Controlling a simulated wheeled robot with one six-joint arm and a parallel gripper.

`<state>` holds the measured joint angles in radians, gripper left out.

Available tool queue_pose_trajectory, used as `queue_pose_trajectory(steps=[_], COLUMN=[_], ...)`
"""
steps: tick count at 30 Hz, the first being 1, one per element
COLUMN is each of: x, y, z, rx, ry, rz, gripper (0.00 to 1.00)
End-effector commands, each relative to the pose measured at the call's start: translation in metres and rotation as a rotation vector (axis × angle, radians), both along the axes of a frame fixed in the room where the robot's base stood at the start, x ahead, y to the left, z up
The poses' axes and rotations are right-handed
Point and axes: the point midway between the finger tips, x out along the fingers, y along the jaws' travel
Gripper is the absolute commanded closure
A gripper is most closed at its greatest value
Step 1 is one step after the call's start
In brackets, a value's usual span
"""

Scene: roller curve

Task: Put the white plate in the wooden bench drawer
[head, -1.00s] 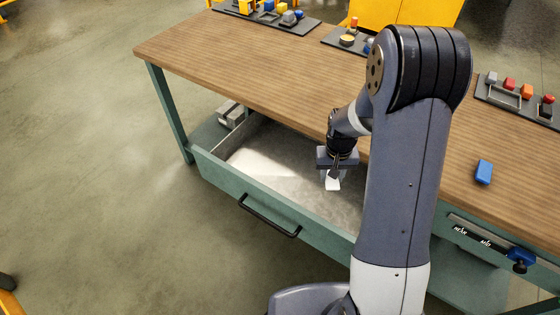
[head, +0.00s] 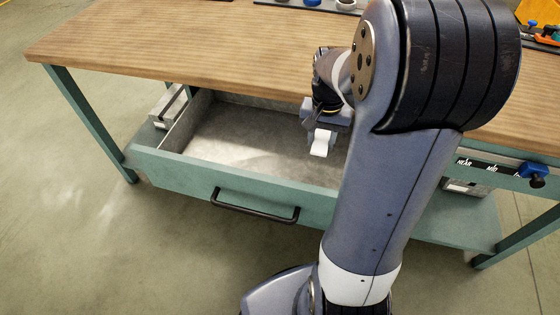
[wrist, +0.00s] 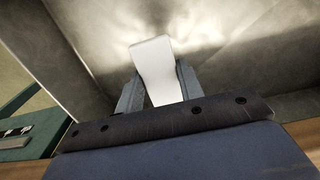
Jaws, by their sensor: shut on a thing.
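The white plate (head: 322,143) is a small flat piece held by my gripper (head: 322,128). In the wrist view the white plate (wrist: 154,68) stands between the two grey fingers of my gripper (wrist: 156,88), which are shut on it. The wooden bench drawer (head: 255,184) is pulled open below the bench top, with a green front and a grey metal inside. The plate is over the right part of the drawer's inside. How high it is above the drawer floor I cannot tell. The drawer floor I can see is empty; my arm hides its right end.
The wooden bench top (head: 200,45) overhangs the back of the drawer. A black handle (head: 255,207) is on the drawer front. A slider with a blue knob (head: 534,172) and NEAR and MID labels is at the right. Several small items stand along the bench's far edge.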

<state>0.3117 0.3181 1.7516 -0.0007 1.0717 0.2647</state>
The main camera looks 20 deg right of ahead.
Motion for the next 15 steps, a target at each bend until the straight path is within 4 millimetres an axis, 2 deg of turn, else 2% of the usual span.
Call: queue_pose_trajectory(steps=[4, 12, 15], x=[-0.004, -0.004, -0.004], y=[-0.003, -0.003, -0.003], z=[-0.012, -0.058, -0.064], rx=[0.001, 0.001, 0.001], ry=[0.003, 0.004, 0.001], rz=[-0.019, -0.019, -0.019], gripper=[0.87, 0.87, 0.87])
